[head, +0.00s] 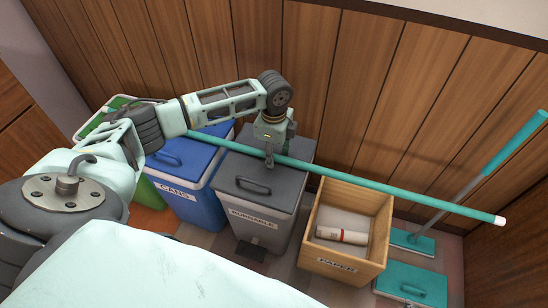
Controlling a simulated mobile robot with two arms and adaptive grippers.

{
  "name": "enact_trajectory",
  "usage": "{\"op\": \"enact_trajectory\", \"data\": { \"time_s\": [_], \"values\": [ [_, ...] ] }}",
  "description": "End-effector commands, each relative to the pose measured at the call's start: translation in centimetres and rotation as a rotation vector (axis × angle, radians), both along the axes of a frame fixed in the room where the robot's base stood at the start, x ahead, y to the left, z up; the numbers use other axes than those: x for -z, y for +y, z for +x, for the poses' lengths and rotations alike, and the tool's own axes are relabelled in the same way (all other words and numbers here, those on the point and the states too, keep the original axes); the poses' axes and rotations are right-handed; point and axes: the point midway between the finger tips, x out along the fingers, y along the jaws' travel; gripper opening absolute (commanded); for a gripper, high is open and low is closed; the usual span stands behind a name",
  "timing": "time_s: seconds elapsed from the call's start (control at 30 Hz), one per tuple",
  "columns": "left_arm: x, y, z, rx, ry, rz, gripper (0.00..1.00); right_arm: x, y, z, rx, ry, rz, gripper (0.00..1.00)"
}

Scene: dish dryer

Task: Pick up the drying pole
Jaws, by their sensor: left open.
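The drying pole (400,188) is a long teal rod with a white end cap at the right. It lies slanting across the tops of the bins, from the upper left to the lower right. My left gripper (269,159) points down at the pole above the grey bin, with its fingers overlapping the pole in the picture. It is open, and I cannot tell whether the fingers straddle or touch the pole. My left arm hides part of the pole's left stretch. My right gripper is not in view.
A green bin (152,192), a blue cans bin (196,205) and a grey burnable bin (266,226) stand along the wooden wall. An open wooden paper box (318,247) holds a roll. A teal-handled mop (514,143) and a teal dustpan (415,287) are at the right.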

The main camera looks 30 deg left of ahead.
Motion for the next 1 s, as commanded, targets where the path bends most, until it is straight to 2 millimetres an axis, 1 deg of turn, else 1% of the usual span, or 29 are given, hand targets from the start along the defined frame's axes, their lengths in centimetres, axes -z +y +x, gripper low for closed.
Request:
{"op": "enact_trajectory", "data": {
  "time_s": [0.17,0.63,1.0],
  "values": [
    [-0.01,-0.01,-0.01,0.0,0.0,0.0,0.41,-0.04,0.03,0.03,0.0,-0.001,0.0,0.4],
    [-0.02,-0.01,-0.01,0.0,0.001,0.0,0.01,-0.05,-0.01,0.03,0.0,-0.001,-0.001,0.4],
    [-0.13,-0.03,0.06,0.0,-0.001,-0.001,0.0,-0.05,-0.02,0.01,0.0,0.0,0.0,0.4]
  ]
}}
